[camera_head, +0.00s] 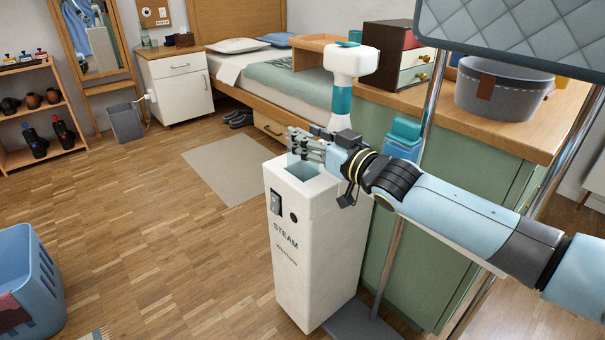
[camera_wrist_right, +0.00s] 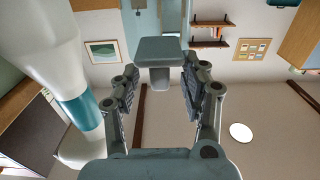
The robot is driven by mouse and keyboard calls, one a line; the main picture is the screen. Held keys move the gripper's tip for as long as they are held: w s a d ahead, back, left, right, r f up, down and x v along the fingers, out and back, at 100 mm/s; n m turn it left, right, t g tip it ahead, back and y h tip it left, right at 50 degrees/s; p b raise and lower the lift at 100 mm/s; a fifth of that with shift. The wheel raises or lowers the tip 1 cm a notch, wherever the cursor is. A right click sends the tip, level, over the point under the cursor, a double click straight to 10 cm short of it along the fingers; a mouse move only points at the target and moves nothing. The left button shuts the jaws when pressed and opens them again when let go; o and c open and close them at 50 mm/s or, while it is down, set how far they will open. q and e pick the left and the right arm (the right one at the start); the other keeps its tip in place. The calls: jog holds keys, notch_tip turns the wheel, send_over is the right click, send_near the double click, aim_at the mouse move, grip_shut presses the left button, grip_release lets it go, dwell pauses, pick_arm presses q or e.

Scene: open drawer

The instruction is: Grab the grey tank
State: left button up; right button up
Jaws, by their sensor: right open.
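A grey block with a narrower neck (camera_wrist_right: 160,50) shows between the finger ends in the right wrist view; it seems to be the grey tank. My right gripper (camera_wrist_right: 158,92) is open, with one finger on each side of it. I cannot tell whether either finger touches it. In the head view my right gripper (camera_head: 305,145) is over the top opening of the white steam unit (camera_head: 305,250), pointing left, and its fingers hide much there. A grey-green surface (camera_head: 303,171) shows in that opening. My left gripper is not in view.
A white steamer head with a teal band (camera_head: 343,98) stands close behind my right gripper and shows large in the right wrist view (camera_wrist_right: 78,108). A blue container (camera_head: 401,142) is behind my wrist. The green cabinet (camera_head: 400,230) is on the right. Floor on the left is mostly clear.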

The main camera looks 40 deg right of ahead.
jog(key=shift+w, duration=0.9)
grip_shut()
jog(key=shift+a, duration=0.1)
